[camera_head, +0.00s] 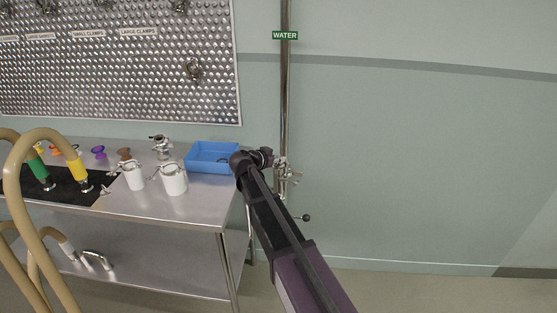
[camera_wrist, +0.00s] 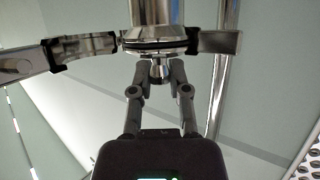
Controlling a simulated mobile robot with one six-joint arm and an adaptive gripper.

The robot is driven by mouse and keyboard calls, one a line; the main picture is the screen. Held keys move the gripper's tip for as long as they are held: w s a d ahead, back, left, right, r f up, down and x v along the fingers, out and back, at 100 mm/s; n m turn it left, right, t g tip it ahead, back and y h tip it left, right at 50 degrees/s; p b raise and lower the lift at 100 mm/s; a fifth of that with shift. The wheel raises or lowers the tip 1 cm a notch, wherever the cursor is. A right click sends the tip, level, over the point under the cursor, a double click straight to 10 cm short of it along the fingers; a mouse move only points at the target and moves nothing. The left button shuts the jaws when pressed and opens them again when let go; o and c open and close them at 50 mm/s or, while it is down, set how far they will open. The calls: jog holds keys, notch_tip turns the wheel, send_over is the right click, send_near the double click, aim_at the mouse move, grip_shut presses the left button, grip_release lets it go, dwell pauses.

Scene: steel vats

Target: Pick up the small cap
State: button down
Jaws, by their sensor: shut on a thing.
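In the wrist view my gripper (camera_wrist: 160,72) has its two fingers shut on a small shiny metal cap (camera_wrist: 160,70). The cap sits directly under a clamped steel pipe end (camera_wrist: 158,12); whether it is still joined to that end I cannot tell. In the head view my gripper (camera_head: 262,156) is beside the vertical steel pipe, largely hidden by my own arm, and the cap cannot be made out there.
The vertical pipe (camera_head: 285,90) carries a green WATER sign (camera_head: 285,35) and a valve fitting (camera_head: 284,178). A steel table (camera_head: 205,207) at left holds a blue tray (camera_head: 190,168), white canisters (camera_head: 173,180) and hose ends. The wall at right is clear.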

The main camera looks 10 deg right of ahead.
jog(key=shift+r+p, duration=1.3)
jog(key=shift+r, duration=0.1)
jog(key=s+r+p, duration=0.2)
jog(key=s, duration=1.4)
jog(key=shift+d, duration=0.4)
